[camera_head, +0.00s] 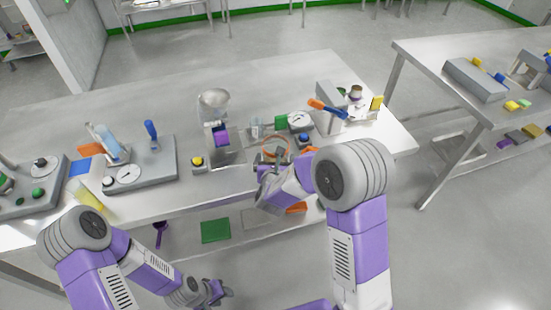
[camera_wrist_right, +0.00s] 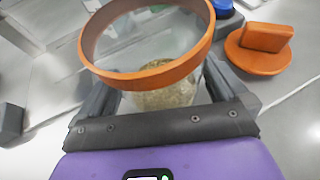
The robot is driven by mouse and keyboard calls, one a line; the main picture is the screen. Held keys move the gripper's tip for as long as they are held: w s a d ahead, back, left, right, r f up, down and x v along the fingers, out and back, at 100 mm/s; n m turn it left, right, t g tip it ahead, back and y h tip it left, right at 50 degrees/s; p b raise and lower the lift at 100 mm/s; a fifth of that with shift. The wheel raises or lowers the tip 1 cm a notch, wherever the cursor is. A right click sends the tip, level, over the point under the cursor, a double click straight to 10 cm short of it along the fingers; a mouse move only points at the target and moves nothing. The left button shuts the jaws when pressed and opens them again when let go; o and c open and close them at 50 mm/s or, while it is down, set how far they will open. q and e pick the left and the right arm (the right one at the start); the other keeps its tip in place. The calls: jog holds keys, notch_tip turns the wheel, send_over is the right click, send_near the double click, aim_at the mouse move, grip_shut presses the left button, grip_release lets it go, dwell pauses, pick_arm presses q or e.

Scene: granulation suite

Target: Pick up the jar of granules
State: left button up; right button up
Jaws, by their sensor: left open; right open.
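The jar of granules (camera_wrist_right: 165,98) is clear, with a wide orange rim and tan granules low inside. In the right wrist view it sits between the two fingers of my right gripper (camera_wrist_right: 165,90), which is open around it. I cannot tell whether either finger touches it. In the head view the jar's orange rim (camera_head: 277,138) shows near the table's front edge, its body mostly hidden by my right gripper (camera_head: 270,155). My left gripper (camera_head: 222,290) is open and empty, low in front of the table.
An orange lid-like piece with a grip (camera_wrist_right: 260,50) lies right of the jar. A round clear vessel (camera_head: 214,100) stands behind. Bare table (camera_head: 225,180) shows left of the jar.

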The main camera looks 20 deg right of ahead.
aim_at(275, 138)
jog(key=shift+c, duration=0.3)
jog(key=c, duration=1.6)
notch_tip(275, 138, up, 10)
jog(key=p, duration=0.4)
jog(key=shift+r, duration=0.1)
